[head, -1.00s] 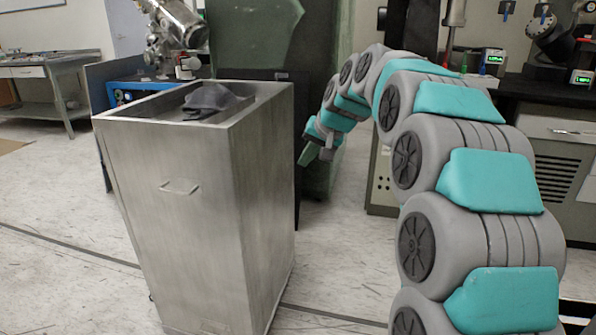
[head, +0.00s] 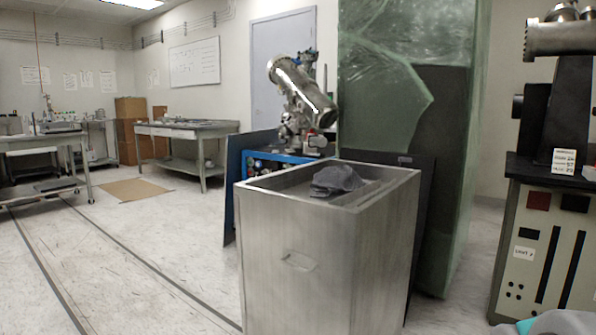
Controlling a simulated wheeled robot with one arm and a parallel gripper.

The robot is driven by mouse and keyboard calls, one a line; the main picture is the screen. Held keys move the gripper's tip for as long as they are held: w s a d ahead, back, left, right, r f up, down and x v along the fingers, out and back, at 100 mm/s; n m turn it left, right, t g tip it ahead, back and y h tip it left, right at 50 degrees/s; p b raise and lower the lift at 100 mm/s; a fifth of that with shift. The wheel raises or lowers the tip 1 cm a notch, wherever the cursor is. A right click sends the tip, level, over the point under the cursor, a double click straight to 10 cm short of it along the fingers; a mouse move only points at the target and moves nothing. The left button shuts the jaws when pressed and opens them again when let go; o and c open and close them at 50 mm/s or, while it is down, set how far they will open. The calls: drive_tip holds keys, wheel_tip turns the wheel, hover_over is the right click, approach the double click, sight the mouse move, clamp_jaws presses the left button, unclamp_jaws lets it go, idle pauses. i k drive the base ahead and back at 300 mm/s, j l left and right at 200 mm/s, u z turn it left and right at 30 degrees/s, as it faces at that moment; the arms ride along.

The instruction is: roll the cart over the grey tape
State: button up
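The cart (head: 325,265) is a tall, open-topped box of brushed metal with a small handle on its front face. It stands upright on the floor right of centre, and its base is cut off by the bottom edge. A dark grey crumpled item (head: 336,180) lies in its top. A dark grey floor line (head: 150,265), which looks like tape, runs from the far left to the cart's lower left side. A second such line (head: 45,270) runs further left. My gripper is out of view; only a bit of my arm shows at the bottom right corner.
A green wrapped block (head: 460,180) and a dark panel stand close behind the cart. A blue unit (head: 275,165) with metal equipment is behind its left. A grey instrument cabinet (head: 545,250) stands at right. The floor at left is open, with a brown mat (head: 135,189).

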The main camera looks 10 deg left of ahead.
sight(307, 266)
drive_tip(key=i+j, duration=0.15)
drive_tip(key=j, duration=0.2)
drive_tip(key=i+j, duration=0.15)
drive_tip(key=j, duration=0.2)
drive_tip(key=i+j+z, duration=0.1)
drive_tip(key=j, duration=0.2)
drive_tip(key=i+j, duration=0.15)
drive_tip(key=j, duration=0.2)
drive_tip(key=i+j, duration=0.15)
drive_tip(key=j, duration=0.2)
drive_tip(key=i+j+z, duration=0.1)
drive_tip(key=j, duration=0.25)
